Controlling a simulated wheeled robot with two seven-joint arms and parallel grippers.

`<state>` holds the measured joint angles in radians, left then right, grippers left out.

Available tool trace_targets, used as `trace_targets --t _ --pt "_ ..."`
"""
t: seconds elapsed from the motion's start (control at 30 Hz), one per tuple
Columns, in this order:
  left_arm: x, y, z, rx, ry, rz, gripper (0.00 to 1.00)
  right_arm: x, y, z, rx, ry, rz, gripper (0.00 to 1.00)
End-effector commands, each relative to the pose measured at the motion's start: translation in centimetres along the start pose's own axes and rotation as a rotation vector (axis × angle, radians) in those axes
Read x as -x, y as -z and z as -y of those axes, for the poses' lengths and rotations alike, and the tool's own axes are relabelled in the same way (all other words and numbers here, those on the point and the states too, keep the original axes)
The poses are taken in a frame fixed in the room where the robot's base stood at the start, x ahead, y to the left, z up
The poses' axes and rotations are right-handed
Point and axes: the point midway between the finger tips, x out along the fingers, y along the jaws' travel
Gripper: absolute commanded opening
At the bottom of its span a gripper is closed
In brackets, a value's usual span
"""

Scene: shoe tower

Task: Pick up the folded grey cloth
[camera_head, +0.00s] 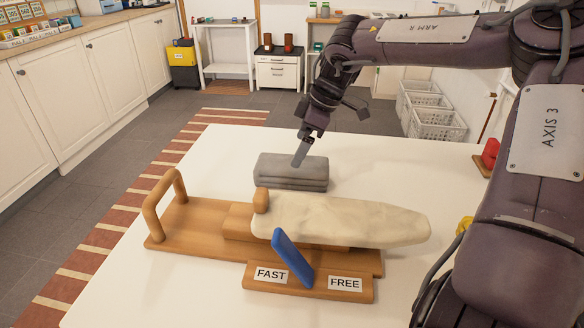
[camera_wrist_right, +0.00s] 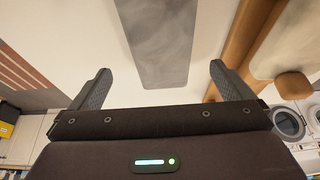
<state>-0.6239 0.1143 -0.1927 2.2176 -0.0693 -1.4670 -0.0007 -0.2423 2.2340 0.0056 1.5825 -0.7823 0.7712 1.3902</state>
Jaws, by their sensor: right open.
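The folded grey cloth (camera_head: 291,176) lies as a thick, flat stack on the white table, behind the wooden stand. My right gripper (camera_head: 301,153) is just above the cloth, with its visible finger pointing down in front of the cloth's upper part. In the right wrist view the cloth (camera_wrist_right: 158,40) is a long grey strip between the two spread fingers of my right gripper (camera_wrist_right: 160,78). The gripper is open, with space on both sides of the cloth. I cannot tell whether a finger touches it. My left gripper is not in view.
A wooden stand (camera_head: 190,222) with a padded cream board (camera_head: 345,219) and a blue lever (camera_head: 292,257) stands directly in front of the cloth. The table (camera_head: 215,155) is clear to the cloth's left. A red object (camera_head: 490,153) sits at the table's right edge.

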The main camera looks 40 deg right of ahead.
Motion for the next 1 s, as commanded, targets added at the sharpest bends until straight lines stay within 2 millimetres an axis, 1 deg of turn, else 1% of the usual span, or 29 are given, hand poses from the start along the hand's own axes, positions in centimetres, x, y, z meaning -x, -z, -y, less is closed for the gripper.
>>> trace_targets --t 0.03,0.17,0.3,0.4,0.53,0.73,0.77,1.0 --pt "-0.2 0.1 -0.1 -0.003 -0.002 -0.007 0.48 -0.8 -0.1 0.1 0.001 0.003 0.0 1.0" --pt "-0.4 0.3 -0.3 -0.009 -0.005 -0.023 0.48 -2.2 -0.1 0.0 0.001 0.001 -0.001 1.0" --pt "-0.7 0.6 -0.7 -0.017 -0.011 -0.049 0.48 -4.5 -0.4 0.1 0.001 0.002 0.001 1.0" --pt "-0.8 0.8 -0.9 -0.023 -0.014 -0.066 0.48 -5.8 -0.3 0.0 0.002 0.002 0.0 1.0" --pt "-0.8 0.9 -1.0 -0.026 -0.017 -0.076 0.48 -6.5 -0.2 0.0 0.002 -0.001 -0.003 1.0" --pt "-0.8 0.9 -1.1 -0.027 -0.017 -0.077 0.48 -6.5 -0.2 0.0 0.002 -0.002 -0.004 1.0" --pt "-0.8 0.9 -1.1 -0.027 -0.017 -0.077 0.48 -6.5 -0.2 0.0 0.002 -0.002 -0.004 0.97" --pt "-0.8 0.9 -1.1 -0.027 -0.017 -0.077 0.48 -6.5 -0.2 0.0 0.002 -0.001 -0.004 0.66"
